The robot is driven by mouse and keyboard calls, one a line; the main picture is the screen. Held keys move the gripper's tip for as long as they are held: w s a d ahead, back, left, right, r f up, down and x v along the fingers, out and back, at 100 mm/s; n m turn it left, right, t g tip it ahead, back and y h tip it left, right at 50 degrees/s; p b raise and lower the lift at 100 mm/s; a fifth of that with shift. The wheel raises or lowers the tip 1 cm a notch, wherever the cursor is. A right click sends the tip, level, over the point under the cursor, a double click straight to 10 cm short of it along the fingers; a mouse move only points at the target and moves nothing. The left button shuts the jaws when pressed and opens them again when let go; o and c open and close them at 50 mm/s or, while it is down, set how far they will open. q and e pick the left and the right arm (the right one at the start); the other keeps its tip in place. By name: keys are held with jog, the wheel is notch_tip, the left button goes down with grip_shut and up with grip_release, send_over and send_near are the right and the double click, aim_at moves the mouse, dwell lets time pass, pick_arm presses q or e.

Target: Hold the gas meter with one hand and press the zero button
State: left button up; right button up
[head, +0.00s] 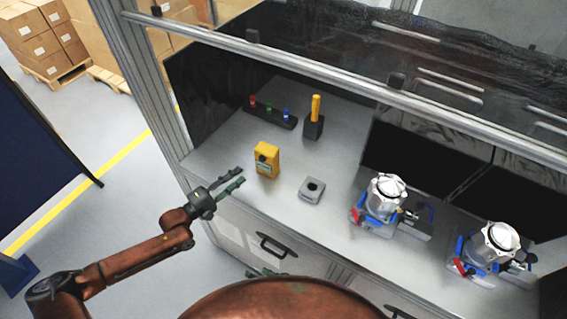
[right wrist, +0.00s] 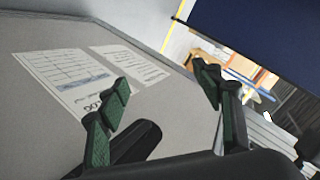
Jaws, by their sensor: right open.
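The yellow gas meter (head: 267,161) stands upright on the grey bench near its left front edge, with a dark round part and a small display on its face. I cannot make out the zero button. My left gripper (head: 241,176) is open and empty, its fingertips a little left of the meter and apart from it. My right gripper (head: 266,272) shows only in part, low in front of the bench drawers. In the right wrist view the right gripper (right wrist: 164,80) is open with nothing between its fingers.
A small grey block with a dark round top (head: 312,189) sits right of the meter. Behind are a rack with coloured pieces (head: 270,116) and a yellow-handled tool in a black holder (head: 314,126). Two clamped metal housings (head: 385,194) (head: 493,244) stand right. A frame beam (head: 300,68) crosses above.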

jog(key=a+r+m+t+y, duration=0.1)
jog(key=a+r+m+y, duration=0.25)
jog(key=r, duration=0.65)
notch_tip(320, 180, up, 32)
jog(key=m, duration=1.9)
send_over(277, 162)
jog(key=s+a, duration=0.1)
jog(key=shift+s+a+r, duration=0.15)
jog(key=d+f, duration=0.1)
jog(key=f, duration=0.1)
jog(key=d+f+m+g+h, duration=0.1)
jog(key=f, duration=0.2)
jog(key=d+f+m, duration=0.1)
jog(key=f, duration=0.2)
jog(key=shift+d+f+g+h, duration=0.25)
jog(key=shift+d+g, duration=0.05)
jog(key=shift+d, duration=0.05)
jog(key=shift+f, duration=0.35)
jog(key=shift+a+f, duration=0.2)
jog(key=shift+a, duration=0.1)
pick_arm(q)
jog(key=shift+s+r, duration=0.1)
jog(key=shift+s, duration=0.1)
pick_arm(e)
jog(key=shift+x, duration=3.55)
